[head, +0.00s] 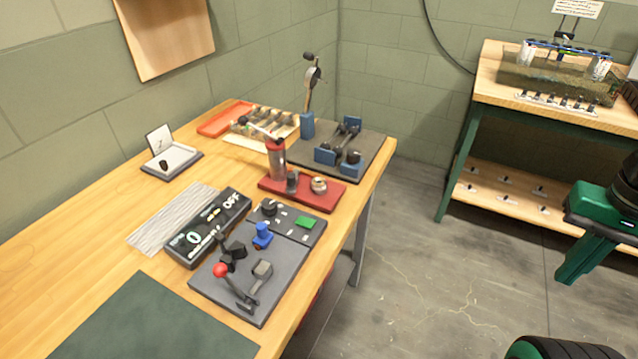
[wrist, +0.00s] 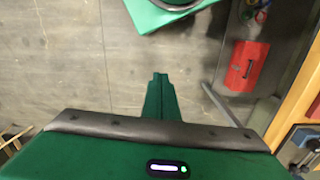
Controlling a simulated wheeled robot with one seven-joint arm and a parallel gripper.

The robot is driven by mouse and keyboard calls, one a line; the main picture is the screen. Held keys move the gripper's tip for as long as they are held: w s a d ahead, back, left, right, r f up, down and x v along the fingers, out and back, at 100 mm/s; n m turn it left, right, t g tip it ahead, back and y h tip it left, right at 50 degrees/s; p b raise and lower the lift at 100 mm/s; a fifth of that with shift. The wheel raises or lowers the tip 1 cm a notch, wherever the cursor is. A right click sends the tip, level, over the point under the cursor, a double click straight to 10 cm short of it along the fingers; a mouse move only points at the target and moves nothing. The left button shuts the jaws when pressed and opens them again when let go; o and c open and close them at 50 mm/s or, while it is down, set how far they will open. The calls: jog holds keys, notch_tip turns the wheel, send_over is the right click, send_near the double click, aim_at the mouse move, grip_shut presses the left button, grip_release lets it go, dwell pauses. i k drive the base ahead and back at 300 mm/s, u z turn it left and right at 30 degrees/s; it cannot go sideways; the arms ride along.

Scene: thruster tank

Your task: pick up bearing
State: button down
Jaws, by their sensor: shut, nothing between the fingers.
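A small round metallic ring that looks like the bearing (head: 319,185) sits on the right part of a red base plate (head: 327,200) on the wooden bench in the head view. It stands beside a small dark cylinder and a red hand press (head: 276,160). My green gripper (head: 568,277) is at the right of the head view, over the floor and well away from the bench. In the wrist view my gripper (wrist: 159,78) points over the concrete floor, its fingers together and empty. The bearing is not visible in the wrist view.
The bench (head: 100,240) also holds a blue-clamped fixture (head: 340,145), a black display box (head: 210,228), a grey lever plate (head: 255,270) and an orange tray (head: 222,118). A second bench (head: 490,90) stands back right. A red toolbox (wrist: 247,67) is on the floor. Open floor lies between.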

aim_at(318, 183)
jog(key=u, duration=0.7)
jog(key=k, duration=1.15)
jog(key=z, duration=0.85)
jog(key=i, duration=1)
